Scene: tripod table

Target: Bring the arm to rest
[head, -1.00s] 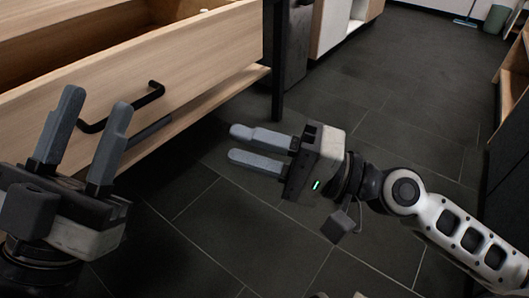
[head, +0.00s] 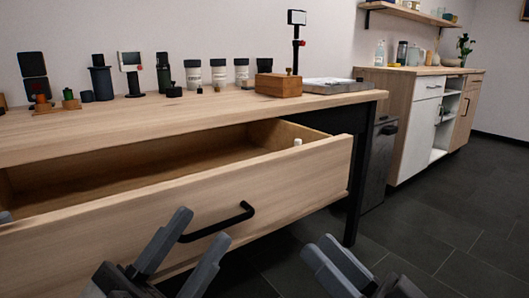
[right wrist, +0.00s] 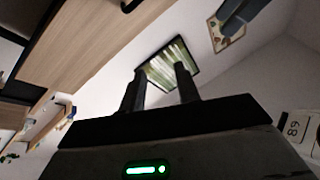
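My left gripper (head: 202,227) shows at the bottom edge of the head view, fingers pointing up, in front of the open drawer (head: 110,235). Its fingers are apart with nothing between them. My right gripper (head: 318,246) is at the bottom edge, right of the drawer and over the dark floor. In the right wrist view its two fingers (right wrist: 160,80) stand apart and empty. Most of both arms is below the head picture.
The drawer, with a black handle (head: 217,222), sticks out from the wooden table (head: 150,122). A small wooden box (head: 278,85), jars (head: 219,73) and instruments stand on top. A white cabinet (head: 419,125) is further right. Floor (head: 430,225) there is clear.

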